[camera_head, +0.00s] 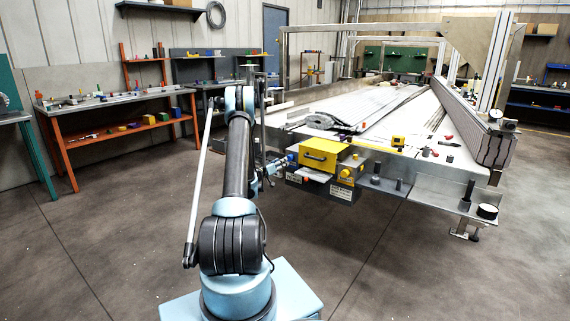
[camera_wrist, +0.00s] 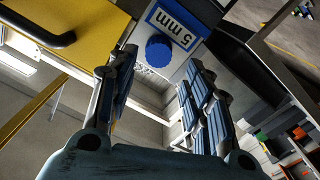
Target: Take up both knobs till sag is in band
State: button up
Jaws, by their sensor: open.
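In the wrist view a ribbed blue knob (camera_wrist: 158,52) sits on a pale panel beside a blue-bordered "5 mm" label (camera_wrist: 174,27). My gripper (camera_wrist: 161,72) is open, its two padded fingers on either side of the line to the knob; I cannot tell whether either touches it. In the head view my gripper (camera_head: 277,166) is at the left end of the conveyor's front panel, near a small blue knob (camera_head: 292,157). A yellow knob (camera_head: 345,172) sits right of the yellow box. A dial gauge (camera_head: 495,115) stands at the far right, too small to read.
The yellow box (camera_head: 325,155) with a black handle sticks out beside my gripper; its handle (camera_wrist: 45,32) also shows in the wrist view. The conveyor frame (camera_head: 425,165) extends right, with a side shelf. An orange bench (camera_head: 115,95) stands left. The floor in front is clear.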

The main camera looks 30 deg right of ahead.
aim_at(289, 158)
jog(key=x, duration=0.7)
jog(key=shift+w+d, duration=0.1)
jog(key=shift+d, duration=0.25)
jog(key=shift+c, duration=0.2)
jog(key=shift+a, duration=0.1)
jog(key=c, duration=0.9)
jog(key=m, duration=2)
jog(key=shift+a+m, duration=0.15)
jog(key=shift+m, duration=0.15)
jog(key=o, duration=0.9)
jog(key=shift+r, duration=0.1)
